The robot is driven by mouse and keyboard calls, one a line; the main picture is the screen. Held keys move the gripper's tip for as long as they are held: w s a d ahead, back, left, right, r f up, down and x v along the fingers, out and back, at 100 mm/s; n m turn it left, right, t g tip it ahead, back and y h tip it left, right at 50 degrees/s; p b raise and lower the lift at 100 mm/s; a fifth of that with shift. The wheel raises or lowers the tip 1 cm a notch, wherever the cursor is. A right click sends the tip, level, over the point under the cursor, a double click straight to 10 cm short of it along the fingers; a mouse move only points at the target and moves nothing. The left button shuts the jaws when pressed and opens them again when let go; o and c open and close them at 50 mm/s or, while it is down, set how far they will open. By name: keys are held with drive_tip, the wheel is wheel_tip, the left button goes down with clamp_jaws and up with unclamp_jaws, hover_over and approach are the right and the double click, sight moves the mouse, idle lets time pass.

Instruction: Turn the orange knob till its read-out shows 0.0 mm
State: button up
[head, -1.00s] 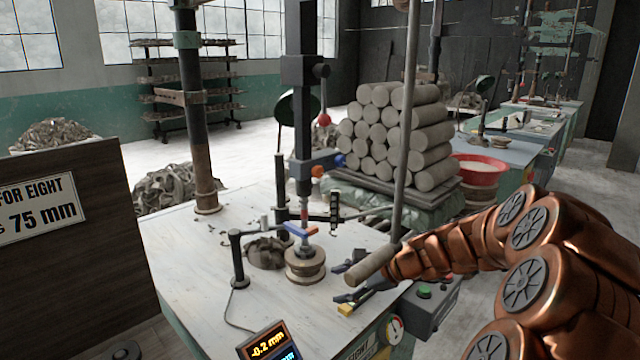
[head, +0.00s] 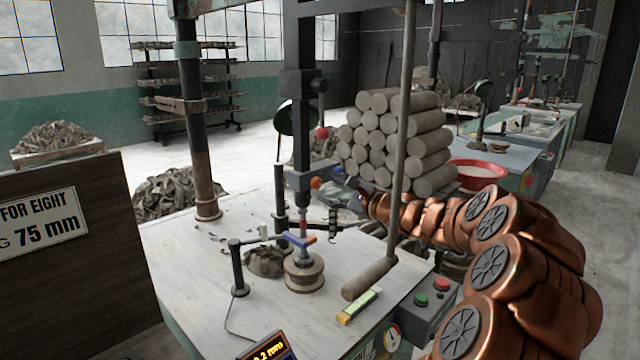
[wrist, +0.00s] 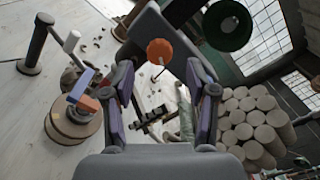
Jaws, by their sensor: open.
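The orange knob (head: 316,183) sits on the side of the dark upright press column, above the table. In the wrist view the knob (wrist: 160,50) is ahead, between and beyond my spread fingertips, apart from them. My gripper (head: 342,194) is open and empty, just right of the knob in the head view; it also shows in the wrist view (wrist: 164,72). The read-out (head: 266,347) is at the bottom edge, partly cut off; its digits look like 0.2 mm, and I cannot make out the sign clearly.
The press column (head: 301,120) carries a lever with a red ball (head: 321,133). A round clay piece (head: 304,272) stands below it on the table (head: 190,270). A thin grey vertical rod (head: 402,120) stands near my arm. Stacked clay cylinders (head: 400,135) are behind.

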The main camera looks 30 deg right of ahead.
sight(319, 184)
drive_tip(key=shift+p+x, duration=0.35)
drive_tip(key=shift+x, duration=1.9)
clamp_jaws()
